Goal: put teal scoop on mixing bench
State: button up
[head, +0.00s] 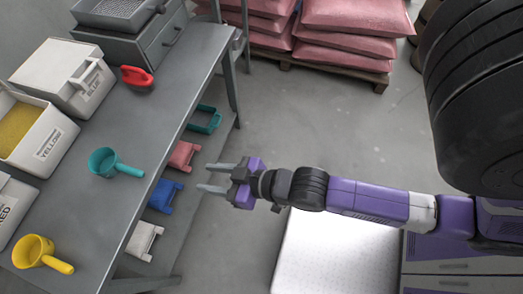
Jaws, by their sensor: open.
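The teal scoop (104,162) lies on the grey bench (118,207) at the left of the head view, its handle (130,170) pointing right toward the bench edge. My gripper (205,176) is open and empty. In the picture it is right of the scoop, past the bench's front edge, with its fingers pointing left. It is apart from the scoop. I cannot tell whether this grey bench is the mixing bench.
Several coloured items sit below. Pink sacks (345,15) lie on a pallet behind. Open floor (300,120) lies between.

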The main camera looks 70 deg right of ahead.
jog(key=s+a+r+t, duration=0.1)
jog(key=s+r, duration=1)
jog(key=s, duration=0.4)
jog(key=shift+a, duration=0.15)
